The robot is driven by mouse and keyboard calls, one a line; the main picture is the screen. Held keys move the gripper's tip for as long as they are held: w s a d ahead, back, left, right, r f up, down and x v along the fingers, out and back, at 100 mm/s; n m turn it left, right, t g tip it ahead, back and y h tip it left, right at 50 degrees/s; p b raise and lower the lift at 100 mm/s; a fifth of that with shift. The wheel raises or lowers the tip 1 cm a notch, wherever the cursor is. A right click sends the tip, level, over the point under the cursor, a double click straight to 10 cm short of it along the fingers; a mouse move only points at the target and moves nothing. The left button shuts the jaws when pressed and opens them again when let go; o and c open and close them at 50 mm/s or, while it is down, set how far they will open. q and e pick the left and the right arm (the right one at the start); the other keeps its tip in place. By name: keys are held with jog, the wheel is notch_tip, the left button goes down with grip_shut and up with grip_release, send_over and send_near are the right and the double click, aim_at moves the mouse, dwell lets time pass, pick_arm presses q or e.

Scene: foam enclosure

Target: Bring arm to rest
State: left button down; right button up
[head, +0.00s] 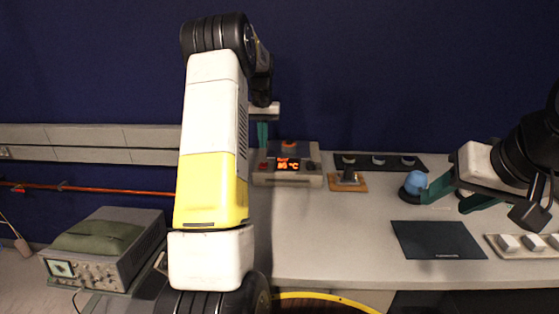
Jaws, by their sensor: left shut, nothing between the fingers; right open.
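My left arm, white and yellow, rises through the middle of the head view and bends over at the top. My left gripper (263,137) hangs beyond it above the device with the red display (288,164); its teal fingers are shut and empty, partly hidden by the arm. My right gripper (455,197) reaches in from the right over the table (340,240) with its teal fingers open. A blue rounded thing (416,182) is at the left finger's tip; I cannot tell if they touch.
A black mat (438,240) lies on the table's front, with a tray of white blocks (520,244) to its right. A small brown stand (347,182) and a dark strip (378,162) are behind. An oscilloscope (105,248) with a green cloth stands at left. Table between device and mat is clear.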

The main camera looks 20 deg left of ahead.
pick_arm(q)
jog(key=shift+r, duration=0.45)
